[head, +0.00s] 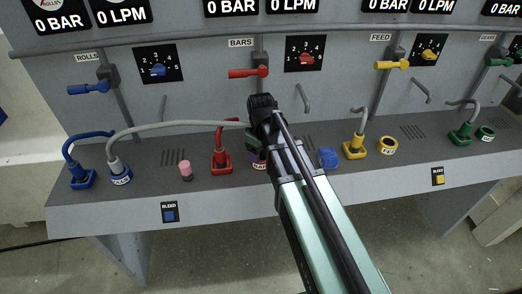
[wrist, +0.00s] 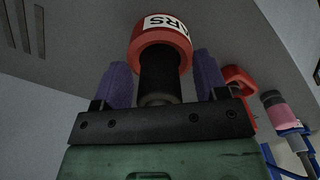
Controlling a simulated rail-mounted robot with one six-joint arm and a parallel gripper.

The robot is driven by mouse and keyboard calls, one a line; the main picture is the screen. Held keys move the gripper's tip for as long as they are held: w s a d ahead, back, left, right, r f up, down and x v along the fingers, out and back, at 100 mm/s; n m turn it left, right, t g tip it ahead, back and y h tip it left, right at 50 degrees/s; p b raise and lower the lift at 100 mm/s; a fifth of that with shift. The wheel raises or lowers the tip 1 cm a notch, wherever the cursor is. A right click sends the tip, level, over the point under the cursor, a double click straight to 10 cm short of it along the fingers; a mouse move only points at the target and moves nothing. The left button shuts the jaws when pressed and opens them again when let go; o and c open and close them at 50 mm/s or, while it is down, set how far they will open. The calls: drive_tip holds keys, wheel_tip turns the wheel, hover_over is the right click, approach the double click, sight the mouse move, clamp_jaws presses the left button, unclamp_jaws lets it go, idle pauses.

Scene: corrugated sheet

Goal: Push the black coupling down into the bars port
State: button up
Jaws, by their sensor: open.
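The bars port (wrist: 141,47) is a red ring with a white label, at the top middle of the wrist view. The black coupling (wrist: 160,76) stands between it and my gripper, its far end at or inside the ring; how deep it sits I cannot tell. My gripper (wrist: 162,80) has purple fingers, one on each side of the coupling, with gaps visible. It is open. In the head view, my arm hides most of the port and the coupling. One purple fingertip (head: 252,154) shows beside the arm.
A grey hose (head: 180,125) arcs from the blue port (head: 121,178) towards my gripper. A red elbow plug (head: 221,160) and a pink-topped cylinder (head: 186,171) stand left of the arm. A blue piece (head: 328,158) and a yellow plug (head: 355,147) stand right. The panel rises behind.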

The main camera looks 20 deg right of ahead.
wheel_tip(320, 180, up, 11)
drive_tip(key=p, duration=1)
drive_tip(key=shift+f, duration=0.15)
drive_tip(key=shift+f, duration=0.1)
drive_tip(key=s+m, duration=0.7)
drive_tip(key=s, duration=0.6)
drive_tip(key=shift+s+m, duration=0.3)
drive_tip(key=shift+s, duration=0.05)
